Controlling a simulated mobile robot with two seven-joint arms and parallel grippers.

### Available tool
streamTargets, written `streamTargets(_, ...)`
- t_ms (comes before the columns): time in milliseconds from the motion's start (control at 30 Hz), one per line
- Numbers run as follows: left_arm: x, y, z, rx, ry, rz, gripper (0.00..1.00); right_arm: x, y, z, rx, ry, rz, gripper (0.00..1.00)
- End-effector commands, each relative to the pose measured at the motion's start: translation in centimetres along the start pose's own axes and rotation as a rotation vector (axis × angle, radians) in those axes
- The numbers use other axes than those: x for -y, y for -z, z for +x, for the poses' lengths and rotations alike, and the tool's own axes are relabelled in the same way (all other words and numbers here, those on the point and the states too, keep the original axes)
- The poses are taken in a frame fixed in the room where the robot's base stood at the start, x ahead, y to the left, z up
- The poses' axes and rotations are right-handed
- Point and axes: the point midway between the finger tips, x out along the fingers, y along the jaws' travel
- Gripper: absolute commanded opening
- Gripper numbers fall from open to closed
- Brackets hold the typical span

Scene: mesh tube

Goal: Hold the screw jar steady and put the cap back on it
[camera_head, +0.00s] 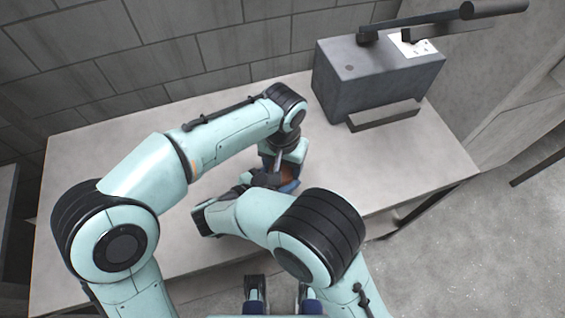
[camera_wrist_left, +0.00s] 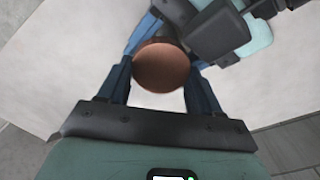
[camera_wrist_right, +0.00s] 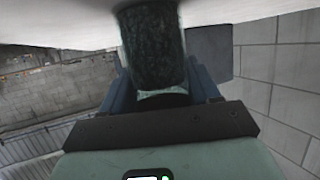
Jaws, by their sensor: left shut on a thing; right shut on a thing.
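A round copper-brown piece, apparently the cap (camera_wrist_left: 160,68), sits between the blue fingers of my left gripper (camera_wrist_left: 163,62) in the left wrist view. My left gripper reaches down over the table and is shut on it. In the right wrist view a dark green speckled cylinder, apparently the jar (camera_wrist_right: 152,45), stands between the blue fingers of my right gripper (camera_wrist_right: 162,88), which is shut on it. In the head view both hands meet at a small reddish-brown patch, largely covered by them. Whether the cap touches the jar is hidden.
The pale table (camera_head: 100,160) is clear to the left. A dark grey box-shaped machine (camera_head: 375,80) with a long bar handle (camera_head: 440,18) stands at its back right. A block wall (camera_head: 180,60) runs behind. My two arms are close together over the middle.

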Motion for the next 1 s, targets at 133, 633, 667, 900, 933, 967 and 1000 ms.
streamTargets(133,0.58,-0.19,1.17,0.021,0.011,-0.007,0.37,-0.02,0.71,-0.07,-0.014,-0.005,0.021,0.06)
streamTargets(633,0.55,-0.13,1.19,0.018,0.009,-0.005,0.73,0.05,0.68,-0.24,-0.013,-0.001,0.021,0.06)
streamTargets(667,0.55,-0.13,1.19,0.018,0.009,-0.005,0.73,0.06,0.68,-0.24,-0.013,-0.001,0.021,0.06)
streamTargets(900,0.55,-0.13,1.19,0.018,0.009,-0.005,0.73,0.08,0.67,-0.30,-0.012,0.001,0.021,0.06)
streamTargets(933,0.55,-0.13,1.19,0.018,0.009,-0.005,0.73,0.08,0.67,-0.30,-0.012,0.001,0.021,0.06)
streamTargets(967,0.55,-0.13,1.19,0.018,0.009,-0.005,0.73,0.09,0.67,-0.31,-0.012,0.001,0.021,0.06)
streamTargets(1000,0.55,-0.13,1.19,0.018,0.009,-0.005,0.73,0.09,0.67,-0.32,-0.012,0.001,0.021,0.06)
